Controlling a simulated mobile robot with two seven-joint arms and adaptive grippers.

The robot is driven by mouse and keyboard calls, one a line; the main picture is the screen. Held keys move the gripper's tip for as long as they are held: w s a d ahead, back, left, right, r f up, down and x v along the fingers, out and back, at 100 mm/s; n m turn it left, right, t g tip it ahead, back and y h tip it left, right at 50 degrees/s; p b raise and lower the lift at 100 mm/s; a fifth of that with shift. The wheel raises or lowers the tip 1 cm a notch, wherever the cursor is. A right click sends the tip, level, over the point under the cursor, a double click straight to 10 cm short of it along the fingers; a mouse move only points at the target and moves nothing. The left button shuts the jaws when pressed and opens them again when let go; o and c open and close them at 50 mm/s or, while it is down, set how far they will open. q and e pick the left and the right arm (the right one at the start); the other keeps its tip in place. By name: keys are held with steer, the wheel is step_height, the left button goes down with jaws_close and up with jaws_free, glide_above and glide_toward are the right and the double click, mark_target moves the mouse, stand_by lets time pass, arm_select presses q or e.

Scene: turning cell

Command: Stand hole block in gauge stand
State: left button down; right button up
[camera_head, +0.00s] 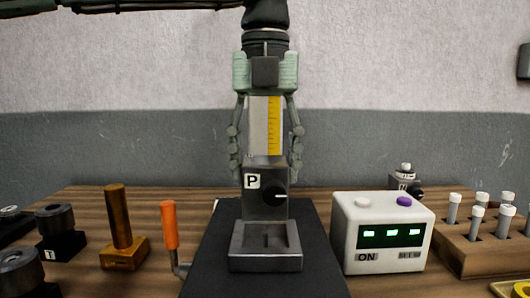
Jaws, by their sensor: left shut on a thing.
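A grey metal block marked P (256,205), apparently the hole block, is upright in the middle of the head view. It has a dark round feature on its front right. My left gripper (266,172) comes down from above, its fingers shut on the block's two sides. The gauge stand (265,264) is a grey metal base with a recessed top. A pale plate with a yellow scale (273,125) shows between the fingers; its attachment is unclear. The block's lower edge is at the stand's rear rim in the picture; I cannot tell whether they touch. My right gripper is not in view.
The stand is on a black mat (215,270). Left are an orange-handled tool (170,226), a brass-coloured post (118,220) and dark T-marked blocks (62,245). Right are a white box with green displays (384,238), an N-marked block (402,187) and a wooden vial rack (470,257).

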arm_select(q)
steer(key=shift+f, duration=1.45)
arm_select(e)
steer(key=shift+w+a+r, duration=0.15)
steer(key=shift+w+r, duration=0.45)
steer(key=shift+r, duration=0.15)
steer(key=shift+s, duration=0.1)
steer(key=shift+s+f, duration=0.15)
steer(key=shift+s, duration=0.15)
arm_select(q)
steer(key=shift+f+b, duration=0.15)
steer(key=shift+b, duration=0.15)
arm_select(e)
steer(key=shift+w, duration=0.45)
